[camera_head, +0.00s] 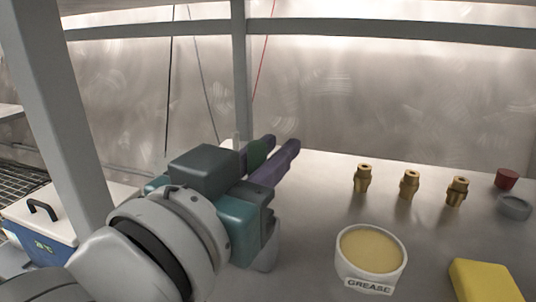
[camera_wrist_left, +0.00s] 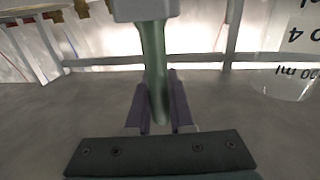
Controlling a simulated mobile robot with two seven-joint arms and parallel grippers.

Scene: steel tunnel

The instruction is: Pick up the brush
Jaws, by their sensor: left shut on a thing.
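My left gripper (camera_head: 279,147) reaches over the steel table from the left, its purple fingers pointing away toward the back. It is shut on the green handle of the brush (camera_head: 256,152), of which only a small green part shows between the fingers. In the left wrist view the brush's green handle (camera_wrist_left: 153,55) runs between the fingers (camera_wrist_left: 158,100), with a grey block-like part at its upper end. The gripper hides most of the brush in the head view. I cannot tell whether the brush touches the table. My right gripper is not in view.
A white tub labelled GREASE (camera_head: 369,287) stands right of my gripper. Behind it are three brass fittings (camera_head: 409,185), a red cap (camera_head: 507,178) and a grey ring (camera_head: 514,207). A yellow block (camera_head: 484,281) lies front right. A clear marked beaker (camera_wrist_left: 290,80) shows in the wrist view.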

